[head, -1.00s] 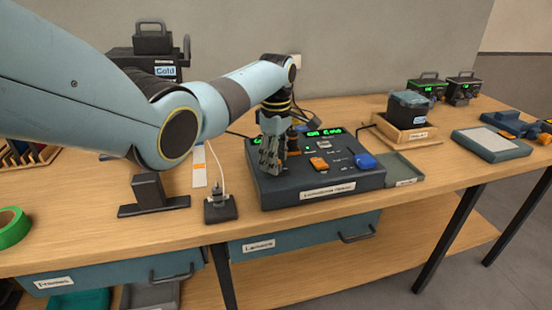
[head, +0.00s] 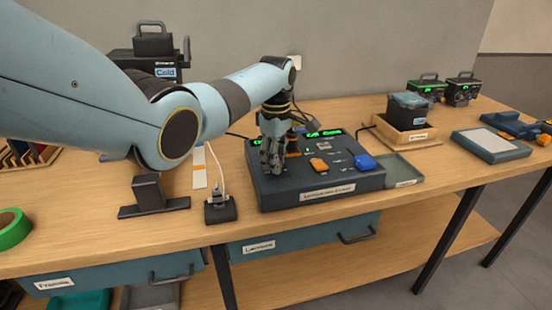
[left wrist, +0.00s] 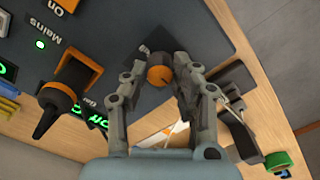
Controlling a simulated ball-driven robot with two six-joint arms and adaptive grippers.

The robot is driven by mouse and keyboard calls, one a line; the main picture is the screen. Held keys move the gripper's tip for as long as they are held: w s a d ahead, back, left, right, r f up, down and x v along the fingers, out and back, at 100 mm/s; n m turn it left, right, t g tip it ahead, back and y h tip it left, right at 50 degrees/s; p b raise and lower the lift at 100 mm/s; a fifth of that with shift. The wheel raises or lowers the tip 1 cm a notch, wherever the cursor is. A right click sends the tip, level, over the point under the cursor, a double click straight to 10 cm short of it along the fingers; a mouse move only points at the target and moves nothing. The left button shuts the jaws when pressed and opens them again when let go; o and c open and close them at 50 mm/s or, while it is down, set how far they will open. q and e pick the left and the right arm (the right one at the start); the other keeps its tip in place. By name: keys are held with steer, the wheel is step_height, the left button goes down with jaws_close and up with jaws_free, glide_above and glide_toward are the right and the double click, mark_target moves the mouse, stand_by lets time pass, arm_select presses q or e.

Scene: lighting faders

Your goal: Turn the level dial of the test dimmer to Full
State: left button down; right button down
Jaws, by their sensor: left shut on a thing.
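The dark console with green displays (head: 340,185), which I take for the test dimmer, stands on the bench in the head view. My left gripper (head: 271,168) points down over its left front part. In the left wrist view the two fingers (left wrist: 160,85) are closed around a round knob with an orange top and a dark pointer line (left wrist: 158,77), apparently the level dial. The gripper hides the dial in the head view. The dial's scale marks cannot be read. My right gripper is not in view.
A black-and-orange plug (left wrist: 66,93) stands up from the console beside the fingers. An orange switch (head: 319,165) and a blue part (head: 365,162) are on the console. A small black block with a white cable (head: 220,210) stands left of it. A grey-green tray (head: 404,170) lies to its right.

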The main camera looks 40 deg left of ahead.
arm_select(q)
steer(key=m+p, duration=0.2)
steer(key=m, duration=0.1)
steer(key=shift+r, duration=0.15)
steer(key=m+p, duration=0.1)
steer(key=m, duration=0.3)
steer(key=m+p, duration=0.1)
steer(key=m, duration=0.3)
steer(key=shift+m, duration=0.3)
steer(key=m, duration=0.4)
steer(key=shift+p, duration=0.3)
steer(key=m, duration=1.9)
steer(key=shift+m, duration=0.4)
